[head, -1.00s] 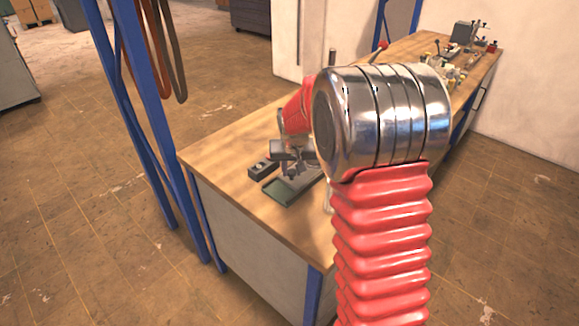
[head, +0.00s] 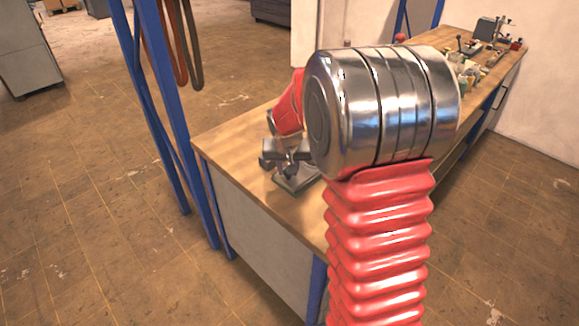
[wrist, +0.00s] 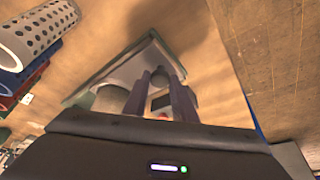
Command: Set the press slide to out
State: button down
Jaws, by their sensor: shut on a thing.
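A small grey press (head: 296,184) with a flat base plate stands near the front left corner of the wooden bench. My gripper (head: 288,172) is low over it, pointing down, and hides much of it. In the wrist view my gripper's two fingers (wrist: 163,88) are close together, with a dark part, which I take for the press slide (wrist: 160,102), between them. The pale green-edged plate (wrist: 97,75) lies beyond and around the fingertips. How far out the slide stands cannot be told.
The wooden bench (head: 228,137) has free room left of the press. A blue post (head: 165,110) with hanging hoses stands close to its left end. Small parts and tools (head: 468,72) crowd the far end. A perforated white cylinder (wrist: 38,30) shows in the wrist view.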

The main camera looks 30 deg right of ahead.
jog(key=shift+w+a, duration=0.2)
jog(key=shift+a, duration=0.1)
jog(key=c, duration=1.8)
grip_release()
jog(key=shift+a, duration=0.1)
jog(key=o, duration=0.3)
jog(key=shift+o, duration=0.2)
jog(key=shift+s+r, duration=0.1)
jog(key=shift+r, duration=0.05)
jog(key=v, duration=1.3)
jog(key=shift+r, duration=0.2)
jog(key=shift+s, duration=0.1)
